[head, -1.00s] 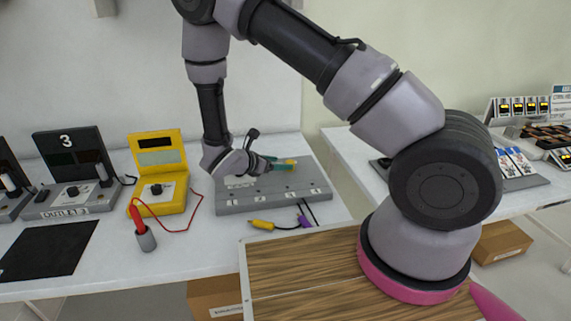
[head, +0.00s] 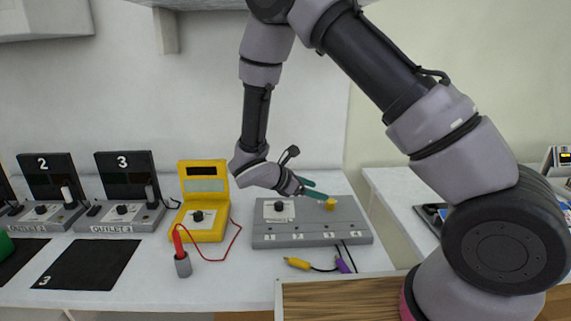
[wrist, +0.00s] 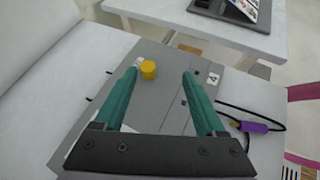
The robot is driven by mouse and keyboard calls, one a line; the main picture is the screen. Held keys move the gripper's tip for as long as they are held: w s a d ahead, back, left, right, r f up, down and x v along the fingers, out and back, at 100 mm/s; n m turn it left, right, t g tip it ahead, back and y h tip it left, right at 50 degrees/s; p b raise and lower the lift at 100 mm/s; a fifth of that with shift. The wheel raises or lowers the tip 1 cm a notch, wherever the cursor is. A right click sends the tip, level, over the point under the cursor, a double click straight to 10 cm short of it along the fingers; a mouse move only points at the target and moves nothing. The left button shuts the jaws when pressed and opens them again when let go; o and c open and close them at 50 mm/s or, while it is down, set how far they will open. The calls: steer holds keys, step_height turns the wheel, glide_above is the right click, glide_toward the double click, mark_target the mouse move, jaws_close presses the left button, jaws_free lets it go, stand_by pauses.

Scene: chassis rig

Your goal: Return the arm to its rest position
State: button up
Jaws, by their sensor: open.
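My gripper (head: 316,191) is at the end of my arm, above the grey panel (head: 310,239) with numbered positions on its front. In the wrist view its two teal fingers (wrist: 158,85) are spread wide apart with nothing between them. A yellow knob (wrist: 149,70) on the panel shows just past the left fingertip; in the head view the knob (head: 330,204) stands at the panel's right side, close to the fingertips. I cannot tell whether a finger touches it. My arm reaches up and over from its base at the right.
A yellow meter (head: 204,222) and a red probe in a grey holder (head: 183,264) stand left of the panel. Yellow (head: 298,263) and purple (head: 342,266) plugs lie in front. Outlet stations (head: 122,216) stand farther left. A second table (head: 400,190) is at right. Space above the tables is open.

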steer(key=s+d+r+m+g+y, duration=0.25)
steer(key=d+r+m, duration=0.25)
steer(key=r+m, duration=0.25)
steer(key=s+d+r+m+g+y, duration=0.2)
steer(key=s+d+r+m+y, duration=0.25)
steer(key=r, duration=0.45)
steer(key=s+d+r+m+t+y, duration=0.1)
steer(key=s+r+m+t+y, duration=0.1)
steer(key=s+r+m, duration=0.3)
steer(key=s+d+r+m+t+y, duration=0.2)
steer(key=s+r+m+t+y, duration=0.1)
steer(key=r+m, duration=0.6)
step_height(320, 180, up, 3)
steer(key=shift+s+f+t, duration=0.15)
steer(key=shift+s+t, duration=0.4)
steer(key=shift+s, duration=0.7)
steer(key=shift+d+y, duration=0.1)
steer(key=shift+y, duration=0.2)
steer(key=shift+c, duration=0.3)
